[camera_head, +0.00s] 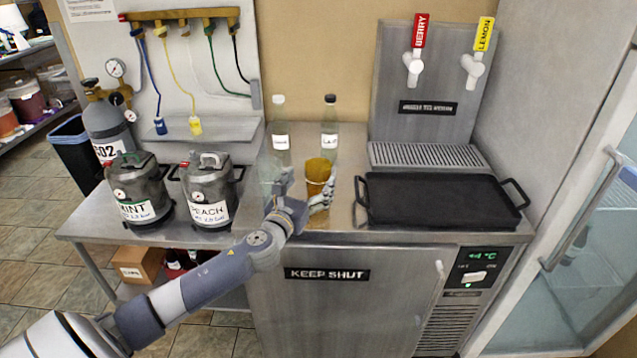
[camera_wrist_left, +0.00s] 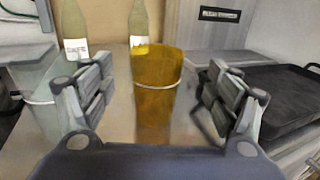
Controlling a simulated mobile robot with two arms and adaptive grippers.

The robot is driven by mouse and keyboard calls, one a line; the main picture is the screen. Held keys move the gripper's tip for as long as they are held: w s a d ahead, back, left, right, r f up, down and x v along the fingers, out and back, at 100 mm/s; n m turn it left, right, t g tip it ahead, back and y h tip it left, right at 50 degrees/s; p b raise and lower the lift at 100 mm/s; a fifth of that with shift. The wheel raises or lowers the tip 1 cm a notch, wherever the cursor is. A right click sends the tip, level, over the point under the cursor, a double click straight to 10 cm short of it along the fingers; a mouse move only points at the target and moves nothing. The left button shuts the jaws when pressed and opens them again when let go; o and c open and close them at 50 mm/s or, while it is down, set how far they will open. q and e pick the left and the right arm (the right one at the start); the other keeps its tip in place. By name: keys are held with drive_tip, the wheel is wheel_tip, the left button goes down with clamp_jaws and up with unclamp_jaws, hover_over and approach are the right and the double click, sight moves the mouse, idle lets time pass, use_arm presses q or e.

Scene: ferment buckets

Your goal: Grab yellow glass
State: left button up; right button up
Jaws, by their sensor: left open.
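The yellow glass (camera_head: 318,172) stands upright on the steel counter, an amber tumbler with a thin light band around it. In the left wrist view the yellow glass (camera_wrist_left: 157,85) is between the two open fingers, a little beyond the palm, with visible gaps on both sides. My left gripper (camera_head: 305,190) is open and comes at the glass from the front left. It also shows in the left wrist view (camera_wrist_left: 158,105). My right gripper is not in view.
A clear glass (camera_wrist_left: 42,100) stands left of the gripper. Two labelled bottles (camera_head: 281,140) (camera_head: 329,130) stand behind. A black tray (camera_head: 440,202) is to the right, below the tap tower (camera_head: 425,85). Two kegs (camera_head: 139,190) (camera_head: 207,188) stand on the left table.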

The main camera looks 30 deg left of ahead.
sight(313, 176)
use_arm(q)
drive_tip(key=shift+w+a, duration=0.1)
drive_tip(key=shift+w, duration=0.45)
drive_tip(key=shift+w+f, duration=0.1)
drive_tip(key=shift+w, duration=0.2)
drive_tip(key=shift+w+a+f, duration=0.1)
drive_tip(key=shift+w, duration=0.1)
drive_tip(key=shift+w+a+r, duration=0.2)
drive_tip(key=shift+w+a, duration=0.05)
drive_tip(key=shift+w, duration=0.4)
drive_tip(key=w, duration=0.3)
drive_tip(key=shift+a+f+p, duration=0.15)
drive_tip(key=shift+a+p, duration=0.2)
drive_tip(key=shift+a, duration=0.05)
drive_tip(key=shift+w, duration=0.2)
drive_tip(key=c, duration=1.6)
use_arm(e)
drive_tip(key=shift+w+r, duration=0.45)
